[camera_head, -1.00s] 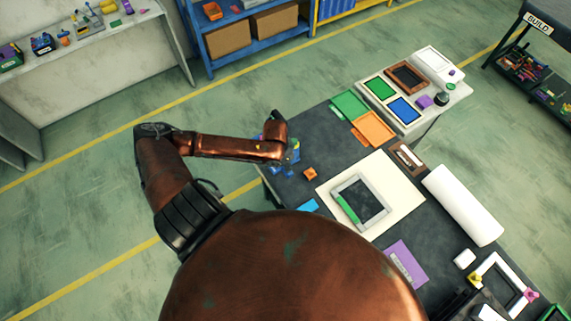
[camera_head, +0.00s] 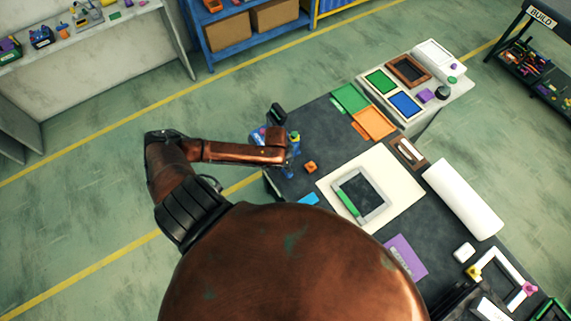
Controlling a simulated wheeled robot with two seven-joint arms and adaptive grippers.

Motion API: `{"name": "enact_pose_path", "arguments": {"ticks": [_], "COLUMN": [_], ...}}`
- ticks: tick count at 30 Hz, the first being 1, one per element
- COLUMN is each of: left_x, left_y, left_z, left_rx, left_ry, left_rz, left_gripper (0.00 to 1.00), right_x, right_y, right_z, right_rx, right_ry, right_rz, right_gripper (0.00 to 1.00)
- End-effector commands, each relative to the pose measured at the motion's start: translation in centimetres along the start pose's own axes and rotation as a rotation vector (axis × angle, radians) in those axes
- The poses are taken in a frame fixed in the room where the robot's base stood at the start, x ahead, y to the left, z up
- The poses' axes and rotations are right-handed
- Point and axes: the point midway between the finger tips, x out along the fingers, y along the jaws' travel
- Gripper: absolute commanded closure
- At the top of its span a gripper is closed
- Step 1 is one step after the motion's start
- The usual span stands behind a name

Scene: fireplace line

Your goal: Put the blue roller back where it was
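My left arm reaches over the table's far left corner, and its gripper (camera_head: 277,114) shows only as a small dark piece past the copper wrist. Blue parts with small green and yellow bits (camera_head: 294,142) show around the wrist, largely hidden by it. I cannot tell whether the blue roller is among them, or whether the gripper holds anything. A dark part at the table's lower right edge may belong to my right arm, but no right gripper can be made out.
The dark table (camera_head: 318,136) holds a small orange block (camera_head: 310,167), a grey frame with a green bar (camera_head: 361,195) on a cream sheet (camera_head: 402,188), a white roll (camera_head: 463,199) and a purple sheet (camera_head: 405,257). Green (camera_head: 350,99) and orange (camera_head: 374,122) panels lie at the back.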

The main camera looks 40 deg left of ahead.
Motion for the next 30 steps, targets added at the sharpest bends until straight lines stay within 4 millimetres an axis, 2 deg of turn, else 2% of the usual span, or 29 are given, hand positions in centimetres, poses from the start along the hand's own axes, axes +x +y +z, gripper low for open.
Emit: {"name": "enact_pose_path", "arguments": {"ticks": [14,29,30], "left_x": [0.2,1.3,1.3], "left_y": [0.0,0.0,0.0], "left_z": [0.1,0.2,0.2], "left_rx": [0.0,0.0,0.0], "left_ry": [-0.001,-0.001,-0.001], "left_rz": [0.0,0.0,0.0], "left_gripper": [1.0,1.0,0.79], "right_x": [0.0,-0.1,-0.1], "right_y": [0.1,-0.4,-0.5], "right_z": [0.1,0.0,0.0], "right_rx": [-0.001,0.002,0.002], "right_ry": [-0.001,0.0,0.0], "right_rz": [0.001,-0.004,-0.005], "right_gripper": [0.75,0.75,0.75]}}
